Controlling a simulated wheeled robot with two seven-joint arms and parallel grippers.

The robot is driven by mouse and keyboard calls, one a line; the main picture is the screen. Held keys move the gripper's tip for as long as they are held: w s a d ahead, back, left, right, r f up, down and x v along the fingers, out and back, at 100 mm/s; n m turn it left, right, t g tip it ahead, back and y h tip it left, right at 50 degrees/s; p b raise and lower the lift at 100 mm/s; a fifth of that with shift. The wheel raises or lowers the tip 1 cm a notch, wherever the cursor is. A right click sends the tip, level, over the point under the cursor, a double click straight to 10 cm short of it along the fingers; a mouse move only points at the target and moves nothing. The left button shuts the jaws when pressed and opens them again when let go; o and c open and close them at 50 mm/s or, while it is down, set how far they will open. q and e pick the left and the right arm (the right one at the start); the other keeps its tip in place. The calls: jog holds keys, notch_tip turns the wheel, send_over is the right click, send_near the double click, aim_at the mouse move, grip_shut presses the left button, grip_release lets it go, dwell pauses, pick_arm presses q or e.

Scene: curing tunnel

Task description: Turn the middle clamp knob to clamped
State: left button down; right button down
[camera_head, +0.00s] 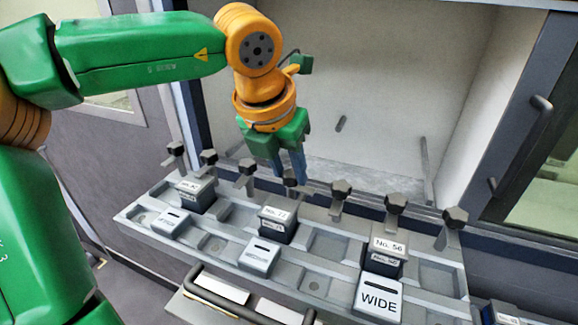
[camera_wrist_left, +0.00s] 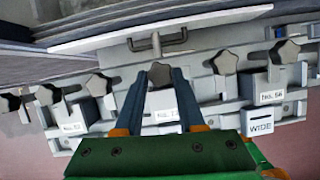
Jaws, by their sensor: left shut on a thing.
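A row of several dark star-shaped clamp knobs runs along the back of the grey bench. The middle clamp knob (camera_head: 289,178) is partly hidden by my left gripper (camera_head: 287,167) in the head view. In the left wrist view the knob (camera_wrist_left: 160,75) sits between the blue fingertips of the left gripper (camera_wrist_left: 160,80). The gripper comes down from above and is shut on this knob. Whether the knob stands at clamped cannot be told. My right gripper is in neither view.
Neighbouring knobs (camera_head: 246,166) and (camera_head: 340,188) stand close on either side. In front, the bench (camera_head: 315,285) carries numbered grey blocks, a block marked No. 56 (camera_head: 388,245) and one marked WIDE (camera_head: 379,298). A pale open chamber (camera_head: 370,90) lies behind.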

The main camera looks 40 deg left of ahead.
pick_arm(q)
jog(key=m, duration=0.2)
jog(key=m+h+p, duration=0.1)
jog(key=m, duration=0.1)
jog(key=shift+a+r+h+p, duration=0.15)
jog(key=shift+a+h+p, duration=0.05)
jog(key=shift+h+p, duration=0.1)
jog(key=m+h+p, duration=0.1)
jog(key=m, duration=0.1)
jog(key=shift+w+a+m+p, duration=0.1)
jog(key=shift+a+m+p, duration=0.05)
jog(key=shift+m+p, duration=0.25)
jog(key=m+h+p, duration=0.1)
jog(key=m, duration=0.1)
jog(key=shift+a+m+g, duration=0.1)
jog(key=shift+m+g, duration=0.3)
jog(key=m, duration=0.2)
jog(key=shift+w+m+g+h, duration=0.2)
jog(key=shift+m+g+h, duration=0.1)
jog(key=shift+g+h, duration=0.1)
jog(key=shift+w+a+m+g+h, duration=0.15)
jog(key=shift+m+g, duration=0.25)
jog(key=shift+m, duration=0.75)
jog(key=shift+m+g+h, duration=0.15)
jog(key=shift+m+g, duration=0.25)
jog(key=shift+m, duration=0.75)
